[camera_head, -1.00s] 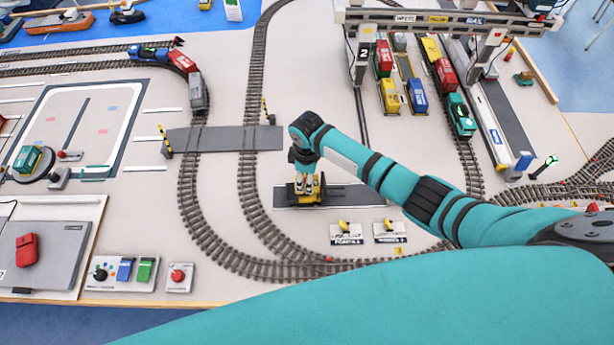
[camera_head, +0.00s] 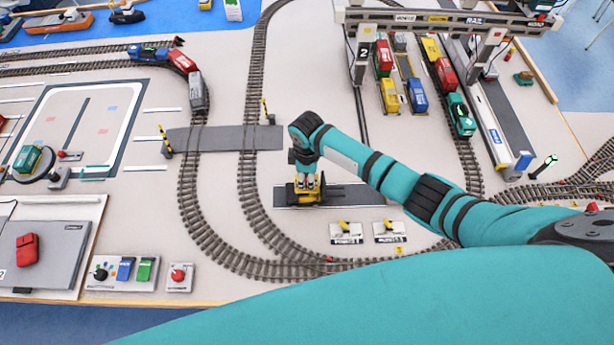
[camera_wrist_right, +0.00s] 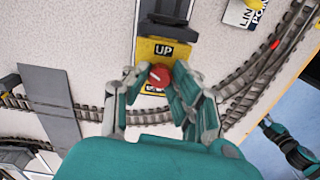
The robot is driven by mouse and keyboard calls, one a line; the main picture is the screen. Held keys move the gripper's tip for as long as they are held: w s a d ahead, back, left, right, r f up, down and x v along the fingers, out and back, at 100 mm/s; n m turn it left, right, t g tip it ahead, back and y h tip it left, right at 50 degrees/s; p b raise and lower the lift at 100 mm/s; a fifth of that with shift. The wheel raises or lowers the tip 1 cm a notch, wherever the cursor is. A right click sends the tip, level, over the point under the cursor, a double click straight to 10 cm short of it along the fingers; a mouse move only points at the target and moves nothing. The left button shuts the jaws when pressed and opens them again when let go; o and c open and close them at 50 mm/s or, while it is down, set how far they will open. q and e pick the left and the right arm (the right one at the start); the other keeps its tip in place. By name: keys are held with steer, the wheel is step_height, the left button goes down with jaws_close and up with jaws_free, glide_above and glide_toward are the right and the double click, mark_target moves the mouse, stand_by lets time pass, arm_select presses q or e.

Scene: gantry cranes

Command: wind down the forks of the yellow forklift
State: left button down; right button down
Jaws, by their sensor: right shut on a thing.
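The yellow forklift (camera_head: 310,198) stands on a dark grey strip (camera_head: 351,194) in the middle of the board, partly hidden under my right gripper in the head view. My right gripper (camera_head: 307,181) reaches down on it from above. In the right wrist view the forklift's yellow top (camera_wrist_right: 178,52) bears the label "UP", and a second label is half hidden by the fingers. A red knob (camera_wrist_right: 159,76) sits on it. My right gripper (camera_wrist_right: 160,84) is shut on this knob, with a finger on each side. The forks cannot be made out clearly. My left gripper is not in view.
Curved rail tracks (camera_head: 246,195) run left of and in front of the forklift. A gantry crane (camera_head: 440,20) stands over containers at the back right. A control panel (camera_head: 122,271) lies front left.

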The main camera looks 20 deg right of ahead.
steer(key=n, duration=0.6)
steer(key=n+b, duration=0.1)
steer(key=n, duration=0.4)
steer(key=shift+n, duration=0.3)
steer(key=n+b, duration=0.2)
steer(key=n, duration=0.4)
steer(key=shift+f, duration=0.1)
steer(key=n+b, duration=0.2)
steer(key=n, duration=0.4)
steer(key=shift+n, duration=0.3)
